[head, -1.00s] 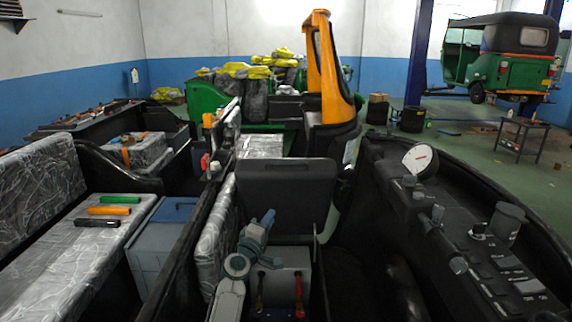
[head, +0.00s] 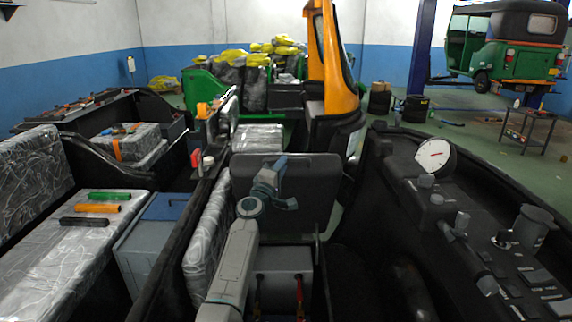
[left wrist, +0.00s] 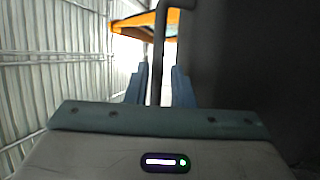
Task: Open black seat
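The black seat (head: 312,180) stands raised and upright, like an open lid, in the middle of the head view. My left gripper (head: 277,173) is in front of the seat's upper left part. Whether it touches the seat I cannot tell. In the left wrist view its two fingers (left wrist: 160,85) are apart, with a thin grey bar (left wrist: 159,45) showing between or beyond them. A dark surface, apparently the seat (left wrist: 235,60), fills the right of that view. My right gripper is not in view.
Below the seat is a grey box (head: 283,262) with red and yellow parts at its front. A plastic-wrapped seat side (head: 208,235) stands close on the left. A black console with a dial (head: 436,155) is on the right. An orange pillar (head: 338,65) rises behind.

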